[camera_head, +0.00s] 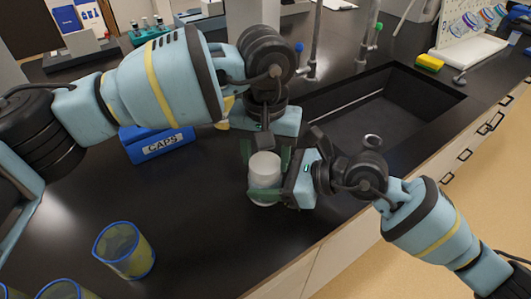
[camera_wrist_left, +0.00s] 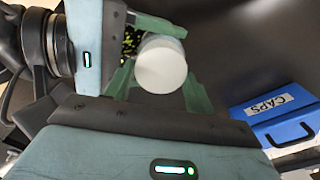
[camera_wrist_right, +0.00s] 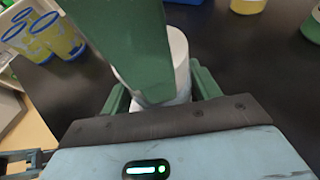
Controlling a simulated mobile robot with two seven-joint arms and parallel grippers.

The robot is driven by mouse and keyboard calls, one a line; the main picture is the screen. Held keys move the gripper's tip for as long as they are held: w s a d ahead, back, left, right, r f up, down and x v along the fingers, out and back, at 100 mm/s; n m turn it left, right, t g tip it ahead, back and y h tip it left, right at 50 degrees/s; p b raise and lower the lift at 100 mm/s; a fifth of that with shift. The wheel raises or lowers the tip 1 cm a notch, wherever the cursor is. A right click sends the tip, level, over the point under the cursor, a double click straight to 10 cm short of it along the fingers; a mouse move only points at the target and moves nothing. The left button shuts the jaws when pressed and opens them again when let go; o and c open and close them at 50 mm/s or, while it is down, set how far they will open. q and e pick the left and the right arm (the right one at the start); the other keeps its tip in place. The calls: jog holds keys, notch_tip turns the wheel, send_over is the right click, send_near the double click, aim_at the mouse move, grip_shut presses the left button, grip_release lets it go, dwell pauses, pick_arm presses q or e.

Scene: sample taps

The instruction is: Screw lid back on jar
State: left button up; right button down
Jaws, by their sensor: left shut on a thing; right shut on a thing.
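A white jar (camera_head: 265,191) stands on the black counter, left of the sink. Its white lid (camera_head: 264,163) is on top, and the lid's round top faces the camera in the left wrist view (camera_wrist_left: 161,68). My left gripper (camera_wrist_left: 158,76) reaches down from above with its green fingers on either side of the lid, shut on it. My right gripper (camera_wrist_right: 162,88) comes from the right and is shut around the jar's body. A left finger covers part of the jar in the right wrist view. The seam between lid and jar is not clear.
A blue box marked CAPS (camera_head: 157,146) sits behind to the left. Blue-rimmed cups (camera_head: 125,251) stand at the front left. The sink (camera_head: 385,108) with taps lies to the right, with a yellow sponge (camera_head: 430,62) beyond. The counter's front edge is close to the jar.

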pick_arm(q)
jog(key=o, duration=0.9)
jog(key=shift+o, duration=0.2)
jog(key=shift+s+d, duration=0.1)
jog(key=shift+r, duration=2.35)
jog(key=shift+c, duration=0.2)
